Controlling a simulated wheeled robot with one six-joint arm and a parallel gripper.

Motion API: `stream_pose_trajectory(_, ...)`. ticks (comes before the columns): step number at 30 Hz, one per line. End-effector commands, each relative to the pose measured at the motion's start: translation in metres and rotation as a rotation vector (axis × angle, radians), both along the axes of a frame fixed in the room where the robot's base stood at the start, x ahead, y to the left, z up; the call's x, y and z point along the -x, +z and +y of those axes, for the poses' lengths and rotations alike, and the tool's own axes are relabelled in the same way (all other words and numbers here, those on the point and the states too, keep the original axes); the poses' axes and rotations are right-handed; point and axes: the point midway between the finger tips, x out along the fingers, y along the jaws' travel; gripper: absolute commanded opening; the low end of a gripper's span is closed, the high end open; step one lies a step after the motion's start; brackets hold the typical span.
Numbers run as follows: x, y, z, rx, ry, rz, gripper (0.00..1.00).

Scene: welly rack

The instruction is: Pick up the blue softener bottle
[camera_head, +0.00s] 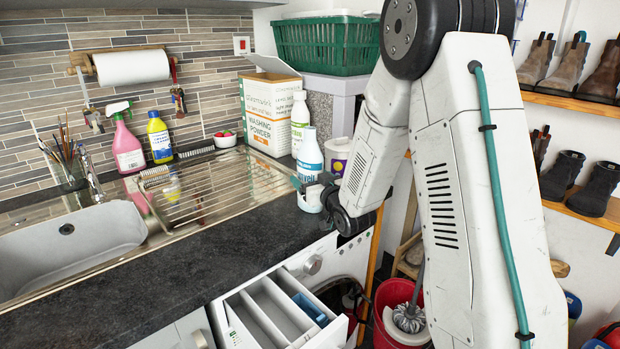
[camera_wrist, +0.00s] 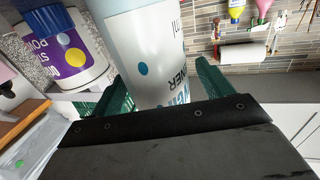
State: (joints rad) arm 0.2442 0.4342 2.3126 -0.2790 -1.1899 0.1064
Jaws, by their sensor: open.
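The softener bottle (camera_head: 311,158) is white and pale blue with a blue label band, and stands upright on the dark worktop near its front right edge. My gripper (camera_head: 312,184) is low at the bottle, its teal fingers spread on either side of it. In the wrist view the bottle (camera_wrist: 147,45) fills the space between the two open fingers (camera_wrist: 163,88). I cannot tell whether either finger touches it. The bottle's lower part is partly hidden by the gripper.
A purple-and-white tub (camera_head: 338,154) stands close to the right of the bottle; it also shows in the wrist view (camera_wrist: 70,55). A white bottle (camera_head: 299,118) and a washing powder box (camera_head: 262,112) stand behind. Below, a detergent drawer (camera_head: 282,312) is pulled out.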

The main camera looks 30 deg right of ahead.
Motion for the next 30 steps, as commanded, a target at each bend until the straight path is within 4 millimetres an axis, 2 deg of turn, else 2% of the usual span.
stream_pose_trajectory(4,-0.0145,0.0006,0.0001,0.0,-0.001,-0.001,0.79)
stream_pose_trajectory(11,-0.0163,0.0009,-0.0002,0.0,-0.001,-0.001,0.79)
stream_pose_trajectory(14,-0.0162,0.0008,-0.0002,0.0,-0.001,0.0,0.57)
stream_pose_trajectory(18,-0.016,0.0008,-0.0003,0.0,-0.001,0.0,0.2)
stream_pose_trajectory(30,-0.0162,0.0034,0.0,0.001,-0.001,-0.002,0.21)
